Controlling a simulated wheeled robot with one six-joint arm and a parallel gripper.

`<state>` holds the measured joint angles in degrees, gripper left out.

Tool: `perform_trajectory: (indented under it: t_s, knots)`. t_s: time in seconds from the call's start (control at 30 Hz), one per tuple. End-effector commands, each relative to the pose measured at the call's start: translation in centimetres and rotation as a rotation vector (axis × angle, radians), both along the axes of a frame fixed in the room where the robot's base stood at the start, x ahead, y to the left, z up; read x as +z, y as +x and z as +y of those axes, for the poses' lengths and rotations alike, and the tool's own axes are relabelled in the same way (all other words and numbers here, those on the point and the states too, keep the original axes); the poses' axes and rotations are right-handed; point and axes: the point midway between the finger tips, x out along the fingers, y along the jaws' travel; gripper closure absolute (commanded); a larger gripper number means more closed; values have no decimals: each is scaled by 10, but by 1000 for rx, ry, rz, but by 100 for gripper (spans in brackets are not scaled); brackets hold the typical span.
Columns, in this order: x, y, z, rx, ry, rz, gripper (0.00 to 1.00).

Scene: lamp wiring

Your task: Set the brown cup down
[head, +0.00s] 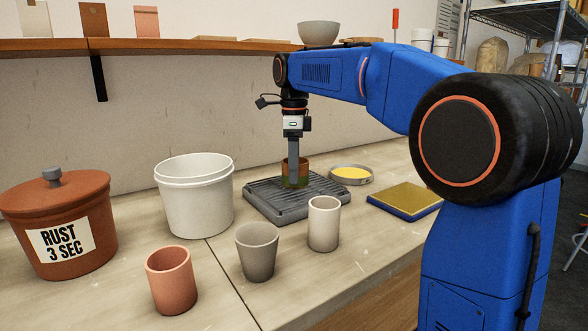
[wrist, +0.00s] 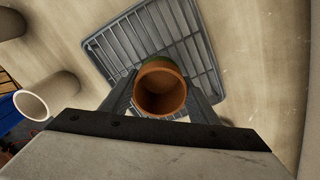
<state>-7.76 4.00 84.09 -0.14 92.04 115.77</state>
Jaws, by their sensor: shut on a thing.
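The brown cup (head: 303,168), with a green band low on its outside, is at the grey slatted rack (head: 262,207). In the wrist view I look down into the cup's open mouth (wrist: 160,92), and the rack (wrist: 120,48) is behind it. My gripper (head: 294,172) points straight down, and its two fingers are shut on the cup from both sides. The cup looks upright. Whether its base touches the rack or is slightly above it, I cannot tell. A finger hides part of the cup in the head view.
A cream cup (head: 324,226), a grey cup (head: 257,254) and a pink cup (head: 171,282) stand in front. A white bucket (head: 196,200) and a lidded RUST bucket (head: 60,235) are left. A yellow-filled dish (head: 351,174) and a gold-topped pad (head: 405,197) lie right of the rack.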

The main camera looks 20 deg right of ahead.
Motion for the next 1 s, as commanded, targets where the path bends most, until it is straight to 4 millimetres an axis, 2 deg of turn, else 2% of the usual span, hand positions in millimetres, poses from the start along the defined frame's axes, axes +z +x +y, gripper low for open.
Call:
perform_trajectory:
  t_s: [0.4,0.43,0.5,0.83,1.0]
  knots:
    - [-5,0,0,0,1,-1,71]
    - [-5,0,0,0,1,-1,43]
    - [-5,0,0,0,1,-1,26]
    - [-3,0,0,0,1,-1,26]
    - [11,1,0,0,0,-3,26]
